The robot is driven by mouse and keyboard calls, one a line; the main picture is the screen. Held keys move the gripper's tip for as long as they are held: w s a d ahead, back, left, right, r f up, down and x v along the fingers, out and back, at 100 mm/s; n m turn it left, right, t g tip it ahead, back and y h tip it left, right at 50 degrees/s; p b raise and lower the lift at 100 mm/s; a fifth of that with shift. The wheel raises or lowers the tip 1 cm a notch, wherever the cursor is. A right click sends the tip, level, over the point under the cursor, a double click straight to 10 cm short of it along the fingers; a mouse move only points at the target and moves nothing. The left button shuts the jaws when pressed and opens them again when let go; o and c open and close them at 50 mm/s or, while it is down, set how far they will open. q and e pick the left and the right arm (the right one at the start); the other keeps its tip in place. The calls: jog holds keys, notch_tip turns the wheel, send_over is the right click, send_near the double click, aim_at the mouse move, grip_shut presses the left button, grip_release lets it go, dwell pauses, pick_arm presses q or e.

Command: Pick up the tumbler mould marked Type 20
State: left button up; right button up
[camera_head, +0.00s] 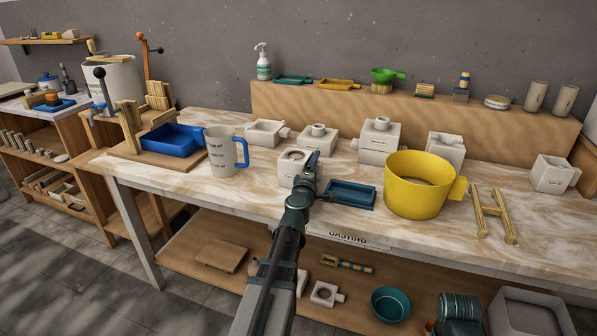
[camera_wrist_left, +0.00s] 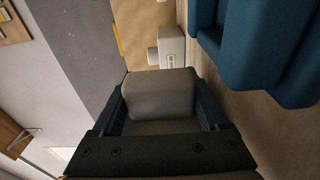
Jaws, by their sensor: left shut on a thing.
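My left gripper (camera_head: 312,165) is at the front middle of the casting table, shut on a pale plaster mould (camera_head: 292,164) with a round opening in its top. In the left wrist view the held block (camera_wrist_left: 160,95) fills the space between the two fingers (camera_wrist_left: 165,100). I see no readable type mark on it, and part of it is hidden by the gripper. I cannot tell whether it touches the table. Other white moulds stand behind: one (camera_head: 265,132) at left, one (camera_head: 317,137) just behind, a taller one (camera_head: 380,140), and one (camera_head: 445,147) further right. My right gripper is not in view.
A blue-green tray (camera_head: 352,193) lies close right of my gripper. A yellow mug-shaped container (camera_head: 413,188) stands further right, then wooden strips (camera_head: 493,214). A white mug with a blue handle (camera_head: 222,153) is at left. Another mould (camera_head: 553,174) is at far right.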

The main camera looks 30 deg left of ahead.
pick_arm(q)
grip_shut()
jog(key=shift+r+p, duration=0.25)
jog(key=shift+p, duration=0.05)
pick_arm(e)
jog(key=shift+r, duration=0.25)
